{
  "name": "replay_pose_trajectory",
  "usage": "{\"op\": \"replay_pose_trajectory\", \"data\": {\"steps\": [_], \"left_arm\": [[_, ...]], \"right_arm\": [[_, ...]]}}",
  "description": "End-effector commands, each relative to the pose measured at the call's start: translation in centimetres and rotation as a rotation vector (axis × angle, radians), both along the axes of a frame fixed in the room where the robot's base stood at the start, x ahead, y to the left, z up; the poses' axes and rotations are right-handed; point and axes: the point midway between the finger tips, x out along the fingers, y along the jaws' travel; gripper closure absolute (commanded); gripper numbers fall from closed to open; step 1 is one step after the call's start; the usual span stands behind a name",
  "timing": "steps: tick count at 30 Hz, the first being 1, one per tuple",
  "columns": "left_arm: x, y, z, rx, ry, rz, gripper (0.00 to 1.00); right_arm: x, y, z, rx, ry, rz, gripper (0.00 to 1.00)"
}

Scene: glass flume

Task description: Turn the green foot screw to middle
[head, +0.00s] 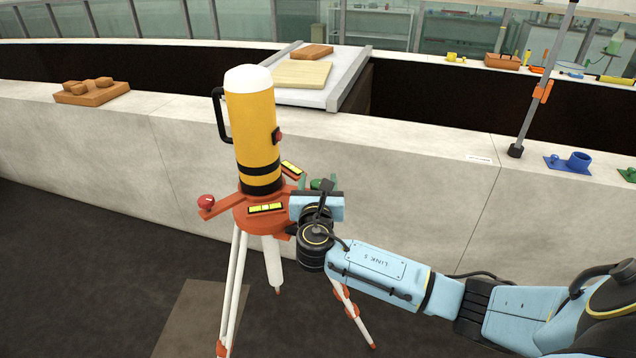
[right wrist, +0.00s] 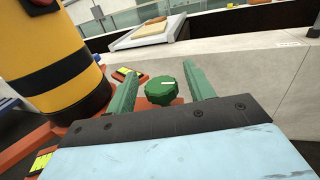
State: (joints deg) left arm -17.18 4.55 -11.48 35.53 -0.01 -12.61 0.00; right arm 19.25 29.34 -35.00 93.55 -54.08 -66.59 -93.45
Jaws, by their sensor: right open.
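The green foot screw (right wrist: 162,91) is a round knobbed head with a short white mark, which lies nearly level on its top right. It sits on the orange base (head: 262,218) of the yellow instrument (head: 252,130), which stands upright on a tripod. My right gripper (right wrist: 162,76) is open, one green finger on each side of the screw, with a visible gap on both sides. In the head view the screw (head: 317,184) is partly hidden by the gripper. A red foot screw (head: 206,201) is at the base's left. My left gripper is not in view.
Two yellow levels, front (head: 266,208) and rear (head: 291,168), lie on the base. Behind runs a pale stone wall (head: 400,160) with a brown block tray (head: 92,92), a standing rod (head: 535,90) and a blue holder (head: 570,163). The dark floor at left is mostly clear.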

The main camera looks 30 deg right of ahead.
Motion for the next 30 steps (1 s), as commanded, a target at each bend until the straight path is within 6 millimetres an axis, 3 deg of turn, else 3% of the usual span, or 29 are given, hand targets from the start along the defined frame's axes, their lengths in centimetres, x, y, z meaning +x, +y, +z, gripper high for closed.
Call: {"op": "replay_pose_trajectory", "data": {"steps": [8, 21, 30], "left_arm": [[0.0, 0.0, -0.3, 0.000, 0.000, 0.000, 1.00], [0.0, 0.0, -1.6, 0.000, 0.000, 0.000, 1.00], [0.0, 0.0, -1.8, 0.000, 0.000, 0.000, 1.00]], "right_arm": [[-1.6, 1.2, -0.2, 0.003, 0.002, 0.003, 0.47], [-9.3, 6.4, -0.2, 0.003, 0.001, 0.001, 0.47], [-11.0, 7.6, 0.0, 0.000, 0.000, 0.000, 0.47]]}}
